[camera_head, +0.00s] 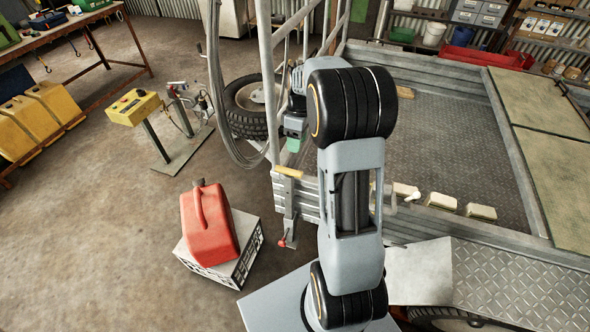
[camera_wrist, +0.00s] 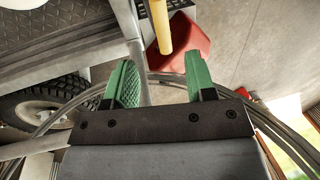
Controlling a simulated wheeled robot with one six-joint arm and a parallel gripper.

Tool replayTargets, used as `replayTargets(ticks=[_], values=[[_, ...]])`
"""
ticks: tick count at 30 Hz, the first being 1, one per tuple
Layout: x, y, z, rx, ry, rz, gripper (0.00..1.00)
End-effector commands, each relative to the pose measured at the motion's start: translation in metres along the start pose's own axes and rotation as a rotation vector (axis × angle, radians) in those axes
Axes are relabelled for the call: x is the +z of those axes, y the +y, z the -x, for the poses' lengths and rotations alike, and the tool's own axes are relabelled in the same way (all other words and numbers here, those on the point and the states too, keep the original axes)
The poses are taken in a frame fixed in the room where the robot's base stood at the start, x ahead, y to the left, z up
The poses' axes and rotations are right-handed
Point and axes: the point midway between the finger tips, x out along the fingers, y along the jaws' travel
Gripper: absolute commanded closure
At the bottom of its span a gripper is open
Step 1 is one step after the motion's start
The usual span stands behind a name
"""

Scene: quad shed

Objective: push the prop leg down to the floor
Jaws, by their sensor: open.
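What looks like the prop leg (camera_head: 289,212) is a grey upright post at the trailer's front left corner. It has a yellow bar (camera_head: 289,172) at its top and a red-tipped lever (camera_head: 283,243) near its foot. My gripper (camera_head: 294,145), with green finger pads, hangs above and a little behind the yellow bar, apart from it. In the wrist view my gripper (camera_wrist: 160,80) is open, with nothing held between the pads. The yellow bar (camera_wrist: 160,27) shows ahead of the fingers, near the top edge. The leg's foot and any gap to the floor are hard to tell.
A red fuel can (camera_head: 209,224) stands on a white crate (camera_head: 247,255) left of the leg. Grey hoses (camera_head: 216,100) loop down beside a spare wheel (camera_head: 248,105). The trailer's rails and deck (camera_head: 460,140) lie to the right. The concrete floor at left front is clear.

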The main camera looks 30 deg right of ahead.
Motion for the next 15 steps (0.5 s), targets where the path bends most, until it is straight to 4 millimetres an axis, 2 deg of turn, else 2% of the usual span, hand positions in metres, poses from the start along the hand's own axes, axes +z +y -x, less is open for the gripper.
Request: replayTargets(ticks=[9, 15], values=[[0.001, -0.001, -0.063, -0.003, -0.002, -0.003, 0.5], [0.001, -0.001, -0.092, -0.001, -0.001, -0.003, 0.5]])
